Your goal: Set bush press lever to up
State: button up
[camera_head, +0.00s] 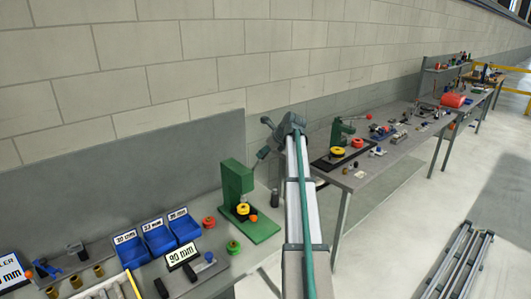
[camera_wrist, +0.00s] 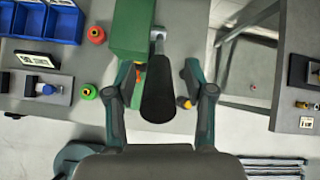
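The bush press is a green block-shaped body (camera_head: 236,183) on a green base at the near bench's right end. It also shows at the top of the wrist view (camera_wrist: 130,28). Its lever (camera_head: 262,153) has a dark grip and slants up and right from the press top. In the wrist view the lever's black grip (camera_wrist: 158,98) lies between the spread fingers of my gripper (camera_wrist: 158,80), with a visible gap on both sides. My gripper is open. The yellow ring (camera_head: 242,208) sits at the press. In the head view, my arm hides what is behind it.
Blue bins (camera_head: 160,238), a red part (camera_head: 209,222) and a green part (camera_head: 233,247) stand left of the press. A dark cylinder (camera_head: 275,197) stands right of it. A second bench (camera_head: 400,150) with another green press (camera_head: 338,133) lies beyond my arm. Floor shows between the benches.

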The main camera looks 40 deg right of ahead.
jog(key=shift+s, duration=0.15)
jog(key=v, duration=1.2)
